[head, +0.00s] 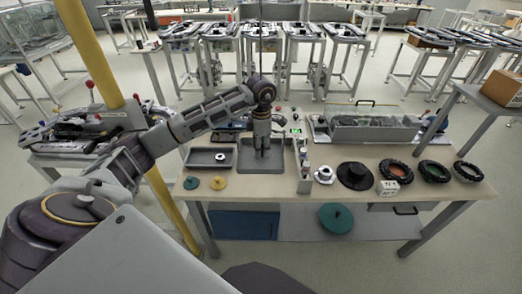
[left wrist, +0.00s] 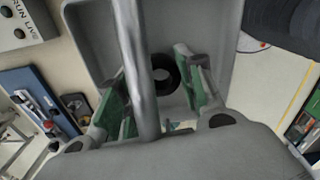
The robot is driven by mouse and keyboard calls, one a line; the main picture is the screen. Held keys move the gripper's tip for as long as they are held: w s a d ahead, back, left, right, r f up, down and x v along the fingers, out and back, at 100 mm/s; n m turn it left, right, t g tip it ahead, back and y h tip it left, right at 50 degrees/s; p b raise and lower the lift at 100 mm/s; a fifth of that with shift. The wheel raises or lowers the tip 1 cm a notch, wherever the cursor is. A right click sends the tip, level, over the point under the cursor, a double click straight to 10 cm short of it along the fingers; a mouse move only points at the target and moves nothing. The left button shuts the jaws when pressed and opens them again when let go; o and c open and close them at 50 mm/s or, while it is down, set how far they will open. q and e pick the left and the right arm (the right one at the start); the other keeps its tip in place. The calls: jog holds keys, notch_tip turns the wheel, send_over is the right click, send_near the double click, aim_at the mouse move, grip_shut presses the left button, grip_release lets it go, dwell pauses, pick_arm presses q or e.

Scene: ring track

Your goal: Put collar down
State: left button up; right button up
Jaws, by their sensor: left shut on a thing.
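My left gripper (head: 262,152) points straight down into a grey tray (head: 282,166) on the workbench. In the left wrist view the green-padded fingers (left wrist: 155,95) stand on either side of a small black ring, which I take to be the collar (left wrist: 165,77). The fingers are shut on it; its lower part is partly hidden. A shiny metal rod (left wrist: 138,60) crosses in front of the fingers and hides part of the grip. The tray floor also shows in the left wrist view (left wrist: 195,18). My right gripper is not in view.
Left of the tray is a shallow dark tray (head: 200,164) with a small ring (head: 220,156). Green (head: 191,183) and yellow (head: 217,183) discs lie before it. A narrow panel (head: 305,175) and a black disc (head: 354,175) stand at right. The front strip is mostly bare.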

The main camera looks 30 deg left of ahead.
pick_arm(q)
jog(key=shift+f, duration=0.95)
jog(key=shift+f, duration=0.15)
jog(key=o, duration=1.1)
